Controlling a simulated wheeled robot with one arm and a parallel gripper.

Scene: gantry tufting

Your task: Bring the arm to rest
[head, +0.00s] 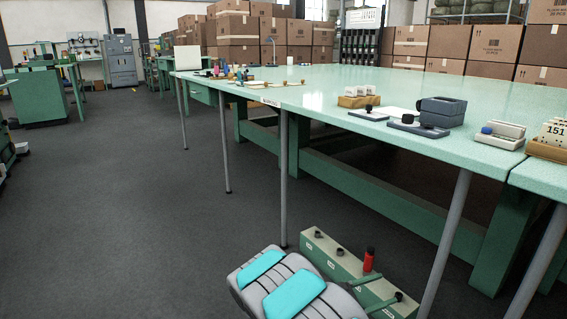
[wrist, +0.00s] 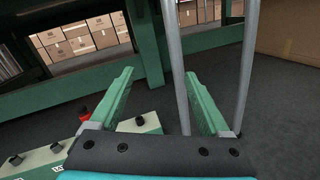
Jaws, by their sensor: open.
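My gripper (wrist: 160,75) is open in the wrist view, its two green fingers apart with nothing between them. Beyond the fingers are grey table legs (wrist: 246,60) and dark floor. In the head view my grey and turquoise arm is low, at the bottom centre, in front of the long mint-green table (head: 330,85) and below its top.
A pale box with black knobs and a red one (head: 318,248) is close beside my arm; its support is unclear. Small trays and a grey-blue bin (head: 441,112) stand near the table edge. Cartons (head: 425,42) are stacked behind. Floor (head: 120,220) at left is clear.

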